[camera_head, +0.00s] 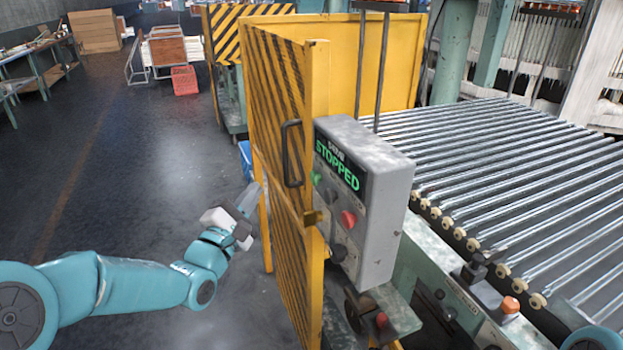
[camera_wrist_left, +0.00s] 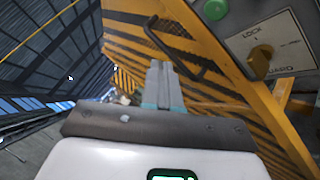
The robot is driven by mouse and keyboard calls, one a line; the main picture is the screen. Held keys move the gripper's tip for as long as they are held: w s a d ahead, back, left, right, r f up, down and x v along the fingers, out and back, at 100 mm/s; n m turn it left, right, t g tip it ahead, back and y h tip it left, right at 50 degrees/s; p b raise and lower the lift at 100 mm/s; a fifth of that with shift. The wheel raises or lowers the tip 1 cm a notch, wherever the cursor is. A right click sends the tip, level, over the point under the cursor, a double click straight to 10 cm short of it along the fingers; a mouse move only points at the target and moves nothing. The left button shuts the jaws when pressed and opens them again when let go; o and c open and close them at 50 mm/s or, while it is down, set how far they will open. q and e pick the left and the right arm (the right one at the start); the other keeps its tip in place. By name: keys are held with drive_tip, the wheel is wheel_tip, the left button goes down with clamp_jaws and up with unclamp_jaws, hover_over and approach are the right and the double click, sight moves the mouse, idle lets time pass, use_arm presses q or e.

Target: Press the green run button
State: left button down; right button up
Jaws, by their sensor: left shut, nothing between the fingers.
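The green run button (camera_head: 317,178) is on the front of a grey control box (camera_head: 388,215), below a display reading STOPPED. The yellow gate's edge stands close to it. In the left wrist view the green button (camera_wrist_left: 215,9) shows at the top, on a panel with a brass lock switch (camera_wrist_left: 260,60). My left gripper (camera_head: 250,196) is shut and empty, left of the yellow striped guard gate (camera_head: 290,250) and apart from the button. Its fingers (camera_wrist_left: 160,72) point towards the striped panel, left of and below the button in the wrist view. My right gripper is not in view.
The gate has a dark handle (camera_head: 291,153) sticking out between gripper and box. A roller conveyor (camera_head: 520,180) lies to the right. The floor at left is open.

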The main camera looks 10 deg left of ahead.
sight(316, 178)
use_arm(q)
drive_tip(key=w+d+p, duration=0.1)
drive_tip(key=w+d, duration=0.4)
drive_tip(key=d, duration=0.2)
drive_tip(key=shift+d, duration=0.25)
idle(0.4)
drive_tip(key=shift+s, duration=0.1)
drive_tip(key=shift+f, duration=0.15)
idle(0.3)
idle(1.3)
